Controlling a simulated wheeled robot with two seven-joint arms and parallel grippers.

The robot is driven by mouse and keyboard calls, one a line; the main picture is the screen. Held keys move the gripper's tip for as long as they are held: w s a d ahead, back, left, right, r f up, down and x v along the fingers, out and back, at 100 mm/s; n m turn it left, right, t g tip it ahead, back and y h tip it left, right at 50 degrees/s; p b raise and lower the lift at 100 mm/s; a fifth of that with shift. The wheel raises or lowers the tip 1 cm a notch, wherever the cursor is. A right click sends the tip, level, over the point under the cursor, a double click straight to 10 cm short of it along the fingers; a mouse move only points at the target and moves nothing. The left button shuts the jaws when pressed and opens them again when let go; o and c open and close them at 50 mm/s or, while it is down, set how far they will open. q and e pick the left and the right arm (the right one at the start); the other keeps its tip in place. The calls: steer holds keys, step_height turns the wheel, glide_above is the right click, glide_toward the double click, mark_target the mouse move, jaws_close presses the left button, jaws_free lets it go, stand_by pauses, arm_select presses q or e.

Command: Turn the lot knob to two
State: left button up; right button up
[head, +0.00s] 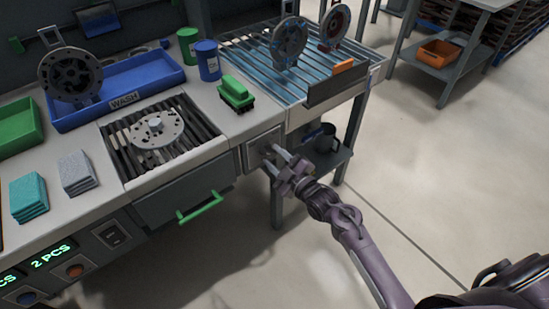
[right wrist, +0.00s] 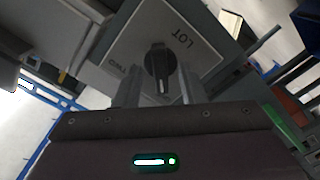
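The lot knob (right wrist: 160,62) is dark, on a pale square plate (right wrist: 205,65) marked LOT and TWO in the right wrist view. A light mark on the knob faces the bottom of that picture, not the TWO label at its left. In the head view the plate (head: 254,152) is on the bench's right front face. My right gripper (head: 278,166) is right in front of it. In the wrist view its fingers (right wrist: 159,85) are open, one either side of the knob, with gaps visible. Whether the tips reach around the knob is unclear. My left gripper is not in view.
A drawer with a green handle (head: 203,207) is left of the plate. A green brush (head: 236,93) lies on the bench above it. The slatted roller table (head: 300,80) is behind, with a dark jug (head: 325,138) on its lower shelf. Open floor lies to the right.

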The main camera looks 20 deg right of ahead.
steer(key=shift+w+a, duration=0.1)
steer(key=shift+w, duration=0.1)
steer(key=shift+c, duration=0.3)
jaws_close()
